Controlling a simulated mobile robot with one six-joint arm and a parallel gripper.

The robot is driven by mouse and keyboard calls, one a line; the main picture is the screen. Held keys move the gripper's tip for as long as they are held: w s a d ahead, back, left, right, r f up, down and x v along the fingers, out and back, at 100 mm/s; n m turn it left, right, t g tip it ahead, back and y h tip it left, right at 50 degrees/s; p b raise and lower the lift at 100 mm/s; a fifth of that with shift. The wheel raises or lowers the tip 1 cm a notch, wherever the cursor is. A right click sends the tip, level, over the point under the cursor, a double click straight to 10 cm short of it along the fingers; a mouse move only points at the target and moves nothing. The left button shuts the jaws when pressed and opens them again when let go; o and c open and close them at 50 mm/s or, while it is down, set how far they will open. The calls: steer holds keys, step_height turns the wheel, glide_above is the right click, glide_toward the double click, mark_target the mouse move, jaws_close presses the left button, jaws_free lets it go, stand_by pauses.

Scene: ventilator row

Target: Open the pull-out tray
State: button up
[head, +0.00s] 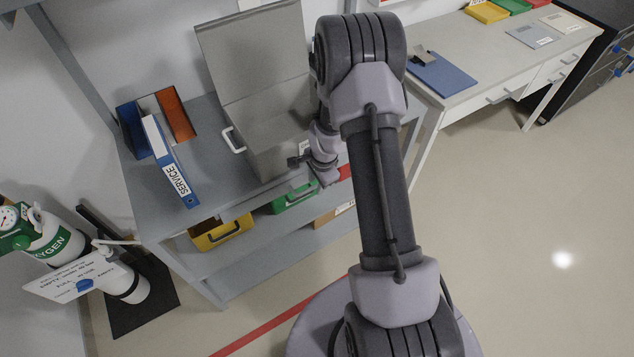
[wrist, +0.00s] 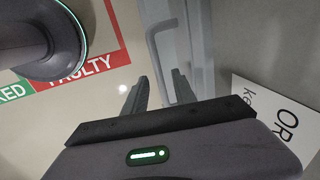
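A grey box (head: 262,125) with its lid (head: 255,50) raised stands on the shelf unit in the head view. A white handle (head: 233,141) is on its left side. I cannot clearly tell which part is the pull-out tray. In the wrist view, a pale grey bracket-shaped handle (wrist: 153,48) lies just past my gripper (wrist: 160,76). My gripper's two fingers are apart, and the handle's lower end shows close to the right finger; contact cannot be told. In the head view, my gripper (head: 308,172) is at the box's front right, partly hidden by my arm.
Yellow (head: 222,233) and green (head: 295,197) bins sit on the lower shelf. An oxygen cylinder (head: 55,245) stands at left, a desk (head: 490,60) at right. Red and green signs (wrist: 85,75) and a white label (wrist: 275,110) flank my fingers.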

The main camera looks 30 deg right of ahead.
jaws_close()
stand_by(1.3)
